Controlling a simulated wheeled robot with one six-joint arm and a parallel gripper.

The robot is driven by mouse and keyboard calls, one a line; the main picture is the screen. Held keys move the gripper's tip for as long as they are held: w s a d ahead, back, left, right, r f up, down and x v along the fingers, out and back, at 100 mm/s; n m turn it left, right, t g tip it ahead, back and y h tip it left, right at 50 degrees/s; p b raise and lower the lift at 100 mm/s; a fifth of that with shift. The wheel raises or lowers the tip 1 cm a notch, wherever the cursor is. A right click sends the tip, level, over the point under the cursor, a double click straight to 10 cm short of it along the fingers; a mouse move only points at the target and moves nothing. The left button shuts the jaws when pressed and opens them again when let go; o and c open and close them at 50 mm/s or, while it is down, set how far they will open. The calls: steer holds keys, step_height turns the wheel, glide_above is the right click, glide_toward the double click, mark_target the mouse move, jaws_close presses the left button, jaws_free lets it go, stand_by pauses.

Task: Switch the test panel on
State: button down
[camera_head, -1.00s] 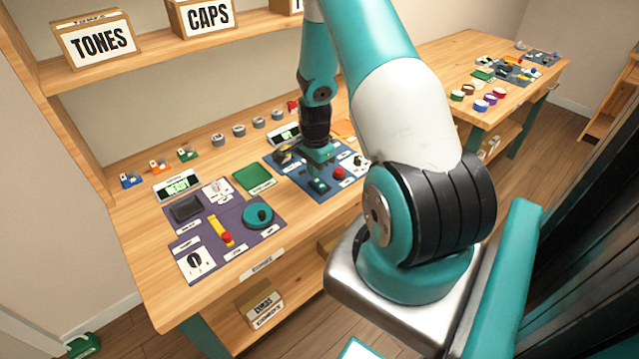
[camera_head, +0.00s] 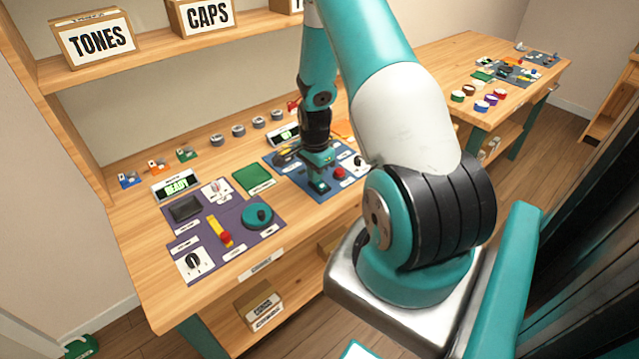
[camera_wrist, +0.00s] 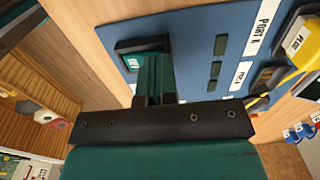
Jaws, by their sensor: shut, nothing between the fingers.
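A blue panel (camera_head: 290,178) lies on the bench under my arm; it also shows in the wrist view (camera_wrist: 190,40). I cannot read which panel is named the test panel. A dark-framed switch with a green face (camera_head: 319,186) sits at the blue panel's front edge. In the wrist view the switch (camera_wrist: 130,62) has a small white mark, and my fingers cover part of it. My gripper (camera_wrist: 153,65) is shut and empty, with its tips right at this switch. I cannot tell whether they touch it. In the head view my gripper (camera_head: 320,174) is partly hidden by its own body.
A purple panel (camera_head: 205,255) to the left carries a yellow lever with a red end (camera_head: 221,234), a teal knob (camera_head: 257,216) and a rotary dial (camera_head: 194,262). A display (camera_head: 176,187) behind it reads READY. A red button (camera_head: 339,173) is close right of my gripper.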

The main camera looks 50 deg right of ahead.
steer(key=shift+f, duration=0.2)
step_height(320, 180, up, 7)
steer(key=p, duration=0.5)
stand_by(0.4)
stand_by(0.4)
steer(key=w+a+r+n+t+y, duration=0.1)
steer(key=a+r+n, duration=0.5)
steer(key=a+r, duration=0.4)
steer(key=w+a+r+n+y, duration=0.1)
steer(key=w+a+r+n, duration=0.1)
steer(key=a+r+n, duration=0.75)
steer(key=s+a+r+n, duration=0.2)
steer(key=s+a+n, duration=0.2)
steer(key=s+a, duration=0.2)
steer(key=s+a+r+n+y+b, duration=0.1)
steer(key=s+a+r+n, duration=0.2)
steer(key=s+a, duration=0.3)
steer(key=s+a+r+n+g+y, duration=0.1)
steer(key=s+a+r+n, duration=0.2)
steer(key=s+a+n, duration=0.2)
steer(key=shift+s+a+r, duration=0.2)
steer(key=shift+s+a, duration=0.4)
steer(key=shift+a, duration=0.3)
